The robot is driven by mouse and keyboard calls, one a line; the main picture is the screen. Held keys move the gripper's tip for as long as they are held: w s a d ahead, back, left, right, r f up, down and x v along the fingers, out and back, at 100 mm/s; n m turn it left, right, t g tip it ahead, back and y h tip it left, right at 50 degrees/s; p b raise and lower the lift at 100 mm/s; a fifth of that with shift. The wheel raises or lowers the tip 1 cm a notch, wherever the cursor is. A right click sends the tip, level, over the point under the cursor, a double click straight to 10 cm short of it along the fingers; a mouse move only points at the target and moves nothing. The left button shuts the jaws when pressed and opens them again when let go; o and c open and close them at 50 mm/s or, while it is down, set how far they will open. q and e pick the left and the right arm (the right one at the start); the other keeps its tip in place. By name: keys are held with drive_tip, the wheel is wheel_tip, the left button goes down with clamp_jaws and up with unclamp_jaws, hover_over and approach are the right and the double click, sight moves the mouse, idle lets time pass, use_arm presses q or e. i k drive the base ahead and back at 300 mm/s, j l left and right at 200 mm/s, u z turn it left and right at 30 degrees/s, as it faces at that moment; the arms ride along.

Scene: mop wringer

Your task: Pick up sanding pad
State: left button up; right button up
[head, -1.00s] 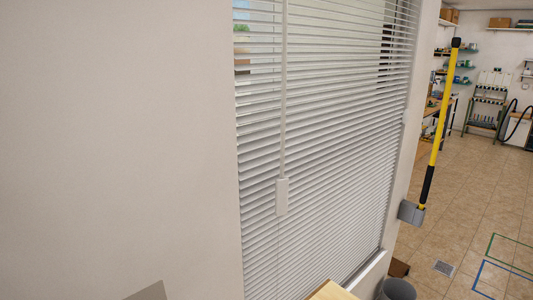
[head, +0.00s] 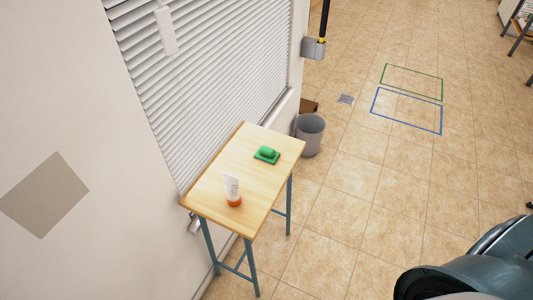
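A small green pad with a raised grip (head: 267,154), which looks like the sanding pad, lies on the far half of a wooden-topped table (head: 218,181). The table has blue-grey legs and stands against the wall under the window. Nothing touches the pad, and its top is in clear view. Neither of my grippers shows in the head view. A dark rounded part of my own body fills the lower right corner.
A white tube with an orange cap (head: 233,190) stands on the table's near half. A grey bin (head: 309,134) stands beyond the table. Window blinds (head: 215,70) hang behind it. The tiled floor to the right is clear, with green (head: 412,69) and blue (head: 400,101) outlines.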

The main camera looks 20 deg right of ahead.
sight(268, 154)
drive_tip(key=i+l+u, duration=0.2)
drive_tip(key=l, duration=0.75)
drive_tip(key=l+u, duration=0.25)
drive_tip(key=l, duration=0.65)
drive_tip(key=l+u, duration=0.2)
drive_tip(key=l, duration=0.75)
drive_tip(key=k+l+u, duration=0.2)
drive_tip(key=l, duration=0.7)
